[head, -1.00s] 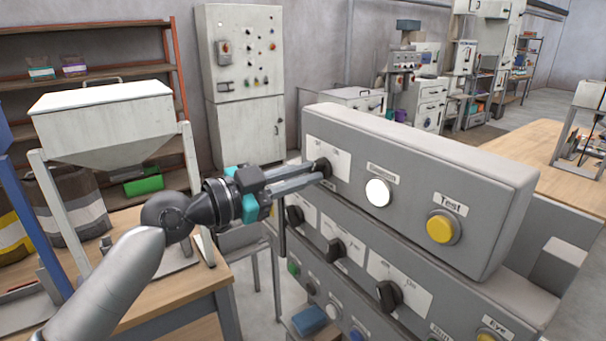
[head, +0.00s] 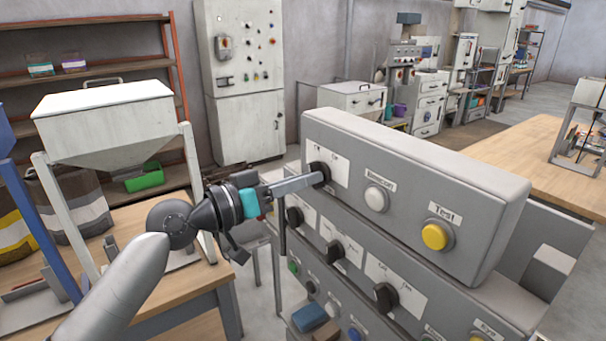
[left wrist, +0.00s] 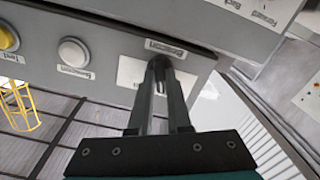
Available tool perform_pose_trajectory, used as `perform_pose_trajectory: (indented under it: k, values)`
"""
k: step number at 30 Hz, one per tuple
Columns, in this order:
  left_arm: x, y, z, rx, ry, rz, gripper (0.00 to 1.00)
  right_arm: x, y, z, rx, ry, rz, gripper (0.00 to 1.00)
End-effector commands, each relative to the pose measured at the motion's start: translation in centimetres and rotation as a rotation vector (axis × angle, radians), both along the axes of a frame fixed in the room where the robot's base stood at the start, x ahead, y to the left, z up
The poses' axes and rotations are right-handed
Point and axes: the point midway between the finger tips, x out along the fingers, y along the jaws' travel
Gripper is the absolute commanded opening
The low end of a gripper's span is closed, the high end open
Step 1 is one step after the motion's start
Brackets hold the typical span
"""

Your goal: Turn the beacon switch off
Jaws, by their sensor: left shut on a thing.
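The beacon switch (head: 319,171) is a black rotary knob at the left end of the top grey control box, on a white Off/On plate (head: 340,166). My left gripper (head: 312,181) is shut on this knob, its fingers side-on in the head view. In the left wrist view the fingers (left wrist: 160,85) reach to the plate (left wrist: 131,70) and mostly hide the knob. To the knob's right in the head view, a round white lamp (head: 376,198) looks dull and unlit. My right gripper is not in view.
A yellow Test button (head: 437,236) is further right on the same box. Lower panels carry more black knobs (head: 386,296) close below my left gripper. A white hopper (head: 108,125) on a wooden bench stands at left.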

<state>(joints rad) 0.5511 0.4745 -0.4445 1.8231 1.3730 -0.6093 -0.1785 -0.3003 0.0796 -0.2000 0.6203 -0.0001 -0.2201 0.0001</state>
Motion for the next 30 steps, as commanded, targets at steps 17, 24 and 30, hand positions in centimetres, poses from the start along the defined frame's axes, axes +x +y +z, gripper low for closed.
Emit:
perform_pose_trajectory:
  k: [17, 24, 30]
  values:
    - [-0.01, -0.02, -0.06, -0.093, 0.130, 0.000, 0.00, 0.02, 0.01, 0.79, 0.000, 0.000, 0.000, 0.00]
    - [-0.02, -0.02, -0.06, -0.095, 0.132, 0.000, 0.00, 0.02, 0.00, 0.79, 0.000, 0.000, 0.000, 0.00]
    - [-0.02, -0.02, -0.06, -0.093, 0.130, 0.000, 0.31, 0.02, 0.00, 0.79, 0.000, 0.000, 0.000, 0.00]
